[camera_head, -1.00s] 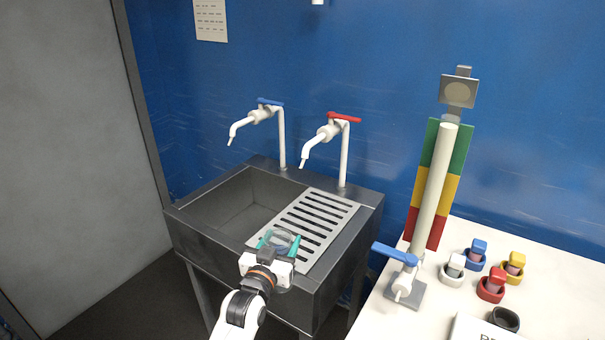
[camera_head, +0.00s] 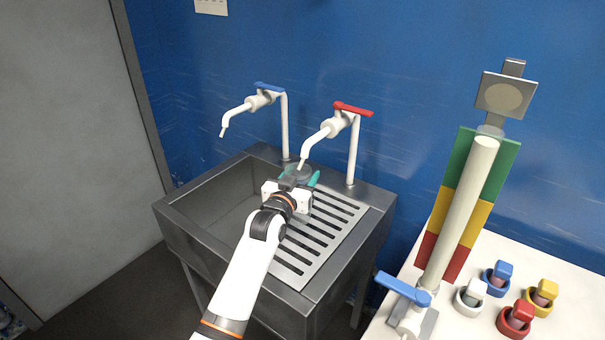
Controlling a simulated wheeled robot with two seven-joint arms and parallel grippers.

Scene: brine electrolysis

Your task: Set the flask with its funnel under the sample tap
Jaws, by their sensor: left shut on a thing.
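My left gripper (camera_head: 298,176), with teal fingertips, is shut on a clear glass vessel, seemingly the flask (camera_head: 299,170). It is over the back of the sink's slotted drainboard, close below the spout of the red-handled tap (camera_head: 335,125). My gripper and arm hide most of the flask, so I cannot make out the funnel or whether the base touches the drainboard. A blue-handled tap (camera_head: 262,98) stands to the left over the basin. Another blue-handled tap (camera_head: 405,290) is at the foot of the tall column at right. My right gripper is not in view.
The dark sink (camera_head: 175,224) has an empty basin at left and the slotted drainboard (camera_head: 296,276) at right. The white table (camera_head: 575,270) at right carries the column (camera_head: 463,215) with its coloured board, and several small coloured-capped items. A blue wall stands behind.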

